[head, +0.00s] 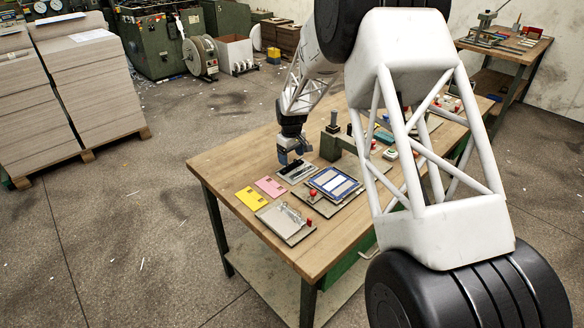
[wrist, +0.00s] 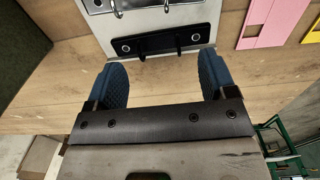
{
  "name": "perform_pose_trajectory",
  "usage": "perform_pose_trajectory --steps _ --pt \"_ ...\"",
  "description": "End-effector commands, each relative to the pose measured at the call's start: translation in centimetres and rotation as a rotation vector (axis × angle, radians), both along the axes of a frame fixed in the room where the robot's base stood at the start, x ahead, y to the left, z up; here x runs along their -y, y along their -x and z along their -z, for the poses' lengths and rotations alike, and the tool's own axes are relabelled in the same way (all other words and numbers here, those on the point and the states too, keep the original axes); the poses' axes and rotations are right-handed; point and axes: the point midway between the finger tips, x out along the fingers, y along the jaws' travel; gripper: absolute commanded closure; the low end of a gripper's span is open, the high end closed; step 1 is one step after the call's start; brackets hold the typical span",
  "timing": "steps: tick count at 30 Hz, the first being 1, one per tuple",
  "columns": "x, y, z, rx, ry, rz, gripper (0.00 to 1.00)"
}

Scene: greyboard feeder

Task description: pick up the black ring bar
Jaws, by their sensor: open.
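The black ring bar (wrist: 159,41) is a dark strip with a hole near each end and two thin metal rings. In the wrist view it lies on a light grey plate (wrist: 150,20). It also shows small and dark on its plate in the head view (head: 297,167). My gripper (wrist: 162,78) is open, with a blue finger pad on each side and nothing between them. The bar lies ahead of the fingertips, roughly centred between them. In the head view my gripper (head: 284,158) is beside the plate, over the bench.
A pink card (head: 270,186) and a yellow card (head: 251,198) lie beside the plate. A blue-edged board (head: 334,183) and a clipboard-like plate (head: 285,222) lie nearer the front of the wooden bench (head: 212,165).

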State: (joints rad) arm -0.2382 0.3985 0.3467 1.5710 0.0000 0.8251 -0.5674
Motion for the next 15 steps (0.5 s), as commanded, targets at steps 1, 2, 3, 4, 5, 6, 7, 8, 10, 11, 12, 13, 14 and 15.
perform_pose_trajectory --steps 1,2,3,4,5,6,7,8,10,11,12,13,14,15 --pt "0.0 0.0 0.7 -0.001 0.000 0.000 0.22" --pt "0.0 0.0 1.0 -0.001 0.000 0.000 0.22" --pt "0.0 0.0 1.4 -0.001 0.001 0.000 0.22" --pt "0.0 0.0 1.6 -0.001 0.001 0.000 0.22" --pt "0.0 0.0 1.8 -0.001 0.001 0.000 0.22" --pt "0.0 0.0 2.0 0.000 0.000 0.000 0.22" --pt "0.0 0.0 2.2 0.000 0.000 0.000 0.22" --pt "0.0 0.0 2.2 0.000 0.000 0.000 0.22" --pt "0.0 0.0 2.3 0.000 0.000 0.000 0.22" --pt "0.0 0.0 2.3 0.000 0.000 0.000 0.22" --pt "0.0 0.0 2.3 0.000 0.000 0.000 0.22" --pt "0.0 0.0 2.3 0.000 0.000 0.000 0.22" --pt "0.0 0.0 2.3 0.000 0.000 0.000 0.22" --pt "0.0 0.0 2.3 0.000 0.000 0.000 0.22"
